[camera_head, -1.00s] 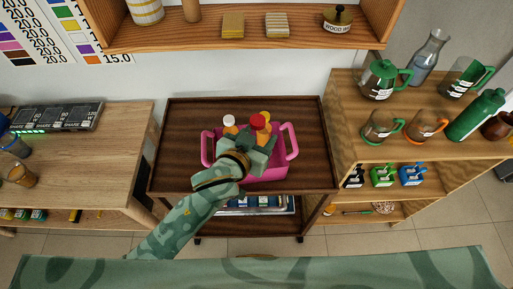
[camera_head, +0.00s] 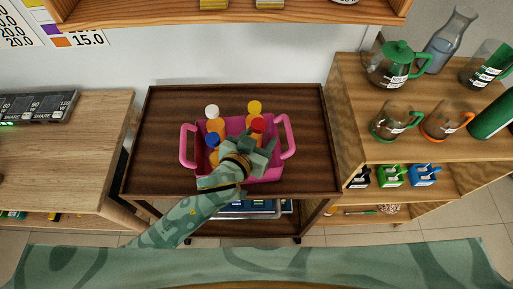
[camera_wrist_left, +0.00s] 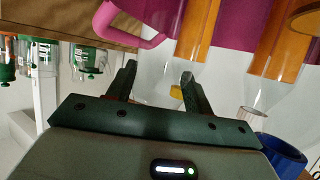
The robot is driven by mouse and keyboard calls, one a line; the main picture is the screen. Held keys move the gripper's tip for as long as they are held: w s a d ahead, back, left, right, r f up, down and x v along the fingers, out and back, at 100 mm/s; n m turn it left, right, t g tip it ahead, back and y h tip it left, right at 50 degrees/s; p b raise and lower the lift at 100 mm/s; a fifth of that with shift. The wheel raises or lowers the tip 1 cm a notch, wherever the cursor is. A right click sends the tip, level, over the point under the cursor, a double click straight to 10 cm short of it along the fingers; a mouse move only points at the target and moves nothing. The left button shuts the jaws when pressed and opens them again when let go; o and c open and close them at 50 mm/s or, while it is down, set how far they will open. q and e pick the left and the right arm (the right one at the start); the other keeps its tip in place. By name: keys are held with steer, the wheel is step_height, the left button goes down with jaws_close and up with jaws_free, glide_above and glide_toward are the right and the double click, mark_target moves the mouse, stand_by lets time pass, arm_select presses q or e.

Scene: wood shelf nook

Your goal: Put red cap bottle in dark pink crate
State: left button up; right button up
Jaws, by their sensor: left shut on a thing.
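The dark pink crate (camera_head: 187,158) stands on the dark brown cart top, with a handle at each side. My left gripper (camera_head: 260,142) is over the crate's right part, shut on the red cap bottle (camera_head: 258,124). Its red cap shows by the fingers, and the fingers hide most of its body. I cannot tell whether its base touches the crate floor. In the left wrist view the fingers (camera_wrist_left: 160,82) point toward the pink crate wall (camera_wrist_left: 240,22), and no red cap shows there. My right gripper is not in view.
Also in the crate are a white cap bottle (camera_head: 212,112), a yellow cap bottle (camera_head: 255,108) and a blue cap bottle (camera_head: 212,139). The cart top (camera_head: 160,120) is bare around the crate. A wooden shelf (camera_head: 350,120) with teapot and mugs stands right, a table (camera_head: 60,155) left.

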arm_select(q)
step_height(320, 180, down, 4)
steer(key=shift+r+b, duration=0.1)
steer(key=shift+b, duration=0.65)
steer(key=o, duration=1.3)
